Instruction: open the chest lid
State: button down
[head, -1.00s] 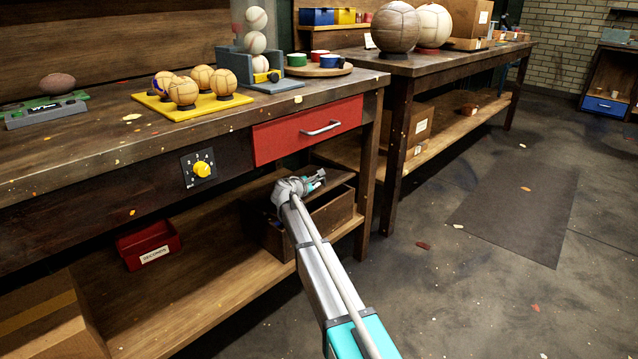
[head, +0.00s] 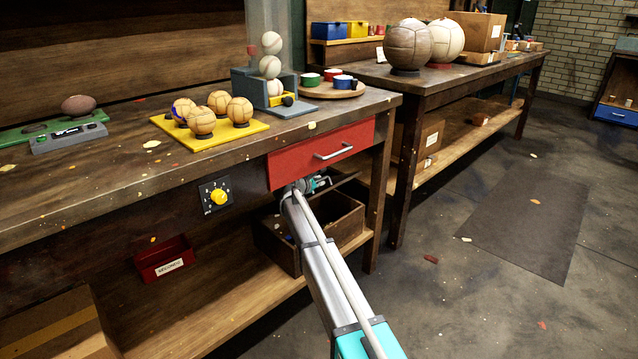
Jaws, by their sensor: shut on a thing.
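The wooden chest (head: 338,222) stands on the lower shelf under the red drawer. Its dark inside shows from above, with small things in it too dim to tell. The lid (head: 347,180) shows as a thin dark edge, raised clear of the chest's front rim, just below the drawer. My gripper (head: 322,183) is at the lid's left part, above the chest, and is shut on the lid. The fingertips are small here and partly hidden by my wrist, and much of the lid is hidden too.
The red drawer (head: 322,152) with its metal handle is shut, close above my gripper. A yellow dial (head: 218,197) is on the bench front to the left. Open floor (head: 480,290) lies to the right.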

jog(key=shift+w+a+r, duration=0.15)
jog(key=shift+a+r, duration=0.05)
dwell(0.3)
